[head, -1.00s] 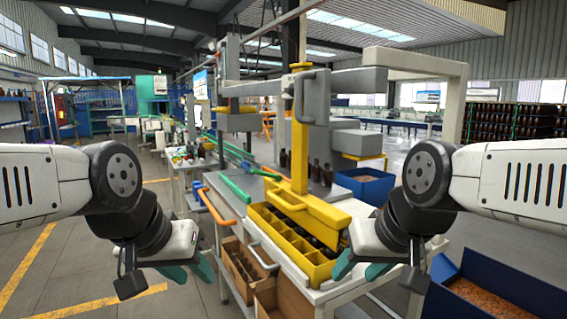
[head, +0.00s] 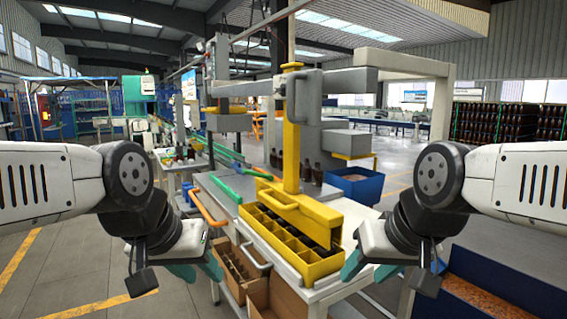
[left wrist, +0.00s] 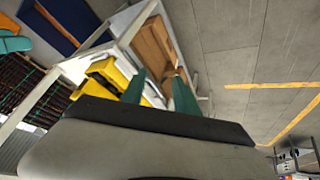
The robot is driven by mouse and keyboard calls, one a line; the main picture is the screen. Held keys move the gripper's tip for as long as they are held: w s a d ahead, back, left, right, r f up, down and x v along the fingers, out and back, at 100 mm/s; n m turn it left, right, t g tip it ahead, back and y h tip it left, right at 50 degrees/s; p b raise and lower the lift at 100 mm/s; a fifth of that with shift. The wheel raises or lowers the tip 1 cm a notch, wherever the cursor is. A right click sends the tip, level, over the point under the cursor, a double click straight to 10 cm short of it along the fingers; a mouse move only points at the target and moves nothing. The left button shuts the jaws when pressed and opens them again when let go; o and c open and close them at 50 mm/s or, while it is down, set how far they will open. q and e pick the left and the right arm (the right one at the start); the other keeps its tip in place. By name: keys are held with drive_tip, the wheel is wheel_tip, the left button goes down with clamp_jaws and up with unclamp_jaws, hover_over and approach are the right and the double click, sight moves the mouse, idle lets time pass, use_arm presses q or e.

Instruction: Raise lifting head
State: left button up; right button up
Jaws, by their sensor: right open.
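The lifting head (head: 305,208) is a yellow block at the foot of a yellow upright (head: 291,130) in the head view. It sits low over the right part of a yellow divided crate (head: 268,237), hiding some compartments; dark shapes show under its edge. A grey handle (head: 302,97) is near the top of the upright. My left gripper (head: 199,270) is open and empty, left of the crate and apart from it. Its two teal fingers stand apart in the left wrist view (left wrist: 160,92). My right gripper (head: 366,268) is open and empty, right of the crate.
The crate is on a grey-topped bench (head: 225,188) with an orange bar (head: 208,215) at its left edge. Cardboard boxes (head: 233,265) are below. Amber bottles (head: 312,173) stand behind the head. A blue bin (head: 490,285) is at the lower right. Open floor lies left.

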sight(270, 202)
use_arm(q)
drive_tip(key=shift+o, duration=0.4)
drive_tip(key=w+d+n+g+h, duration=0.1)
drive_tip(key=w+d+h, duration=0.25)
drive_tip(key=w, duration=0.45)
drive_tip(key=w+d+n+g+h, duration=0.25)
drive_tip(key=w+d, duration=0.25)
drive_tip(key=w, duration=0.3)
drive_tip(key=w+a+n+t+h, duration=0.2)
drive_tip(key=w+t+h, duration=0.1)
drive_tip(key=w, duration=0.5)
drive_tip(key=w+a+n+t+h, duration=0.2)
drive_tip(key=w, duration=0.7)
drive_tip(key=shift+m, duration=0.25)
drive_tip(key=x, duration=0.7)
drive_tip(key=shift+d+f, duration=0.2)
drive_tip(key=shift+d, duration=0.1)
clamp_jaws()
